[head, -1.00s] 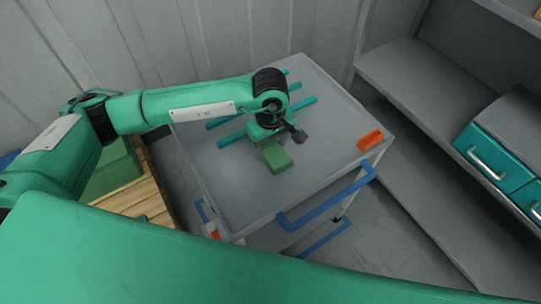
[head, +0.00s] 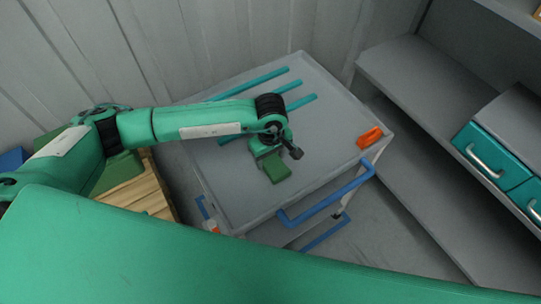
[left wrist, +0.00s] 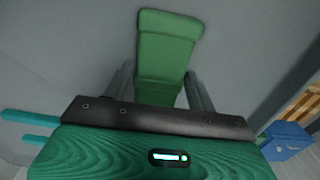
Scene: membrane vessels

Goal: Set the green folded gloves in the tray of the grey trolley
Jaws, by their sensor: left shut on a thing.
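The green folded gloves (head: 279,171) are a small green block in my left gripper (head: 268,158), over the top tray of the grey trolley (head: 240,205). In the left wrist view the gloves (left wrist: 166,45) stick out beyond the two grey fingers of the left gripper (left wrist: 160,88), which is shut on them. I cannot tell whether the gloves touch the tray surface. My right gripper is not in view.
Teal strips (head: 250,83) lie on the tray behind the gripper. An orange block (head: 370,137) is at its right edge, and a blue handle (head: 325,200) is in front. Wooden slats (head: 150,192) stand left, grey shelves (head: 430,85) right.

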